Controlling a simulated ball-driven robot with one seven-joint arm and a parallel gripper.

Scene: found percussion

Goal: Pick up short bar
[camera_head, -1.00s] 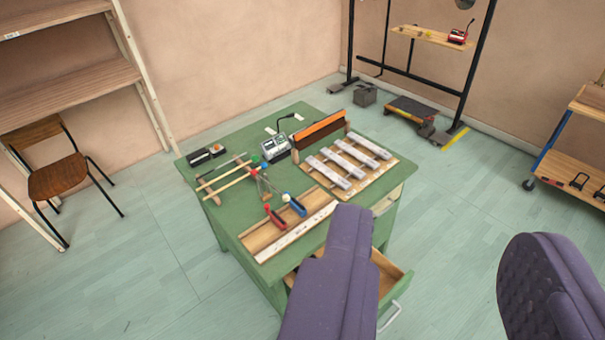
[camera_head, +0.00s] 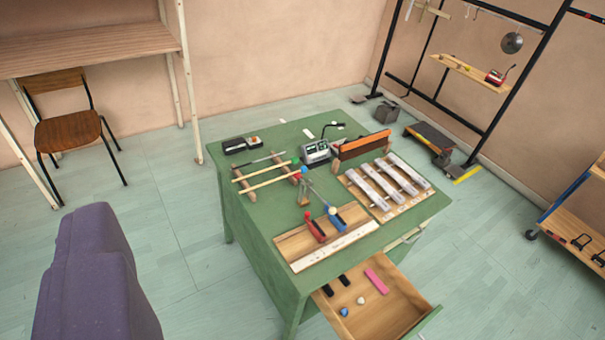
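Several pale metal bars lie side by side on a wooden board (camera_head: 432,190) on the right part of the green table (camera_head: 262,262). The nearest-left bar (camera_head: 361,188) and the far-right bar (camera_head: 409,169) are the two ends of the row. They look close in length, and I cannot tell from here which is the short bar. My gripper is not in view, and nothing is seen touching the bars.
A purple padded shape (camera_head: 95,275) fills the lower left foreground. An open drawer (camera_head: 395,310) juts from the table's front, holding a pink block (camera_head: 376,281) and small items. Sticks on a wooden rack, red and blue handled tools and a grey device share the tabletop.

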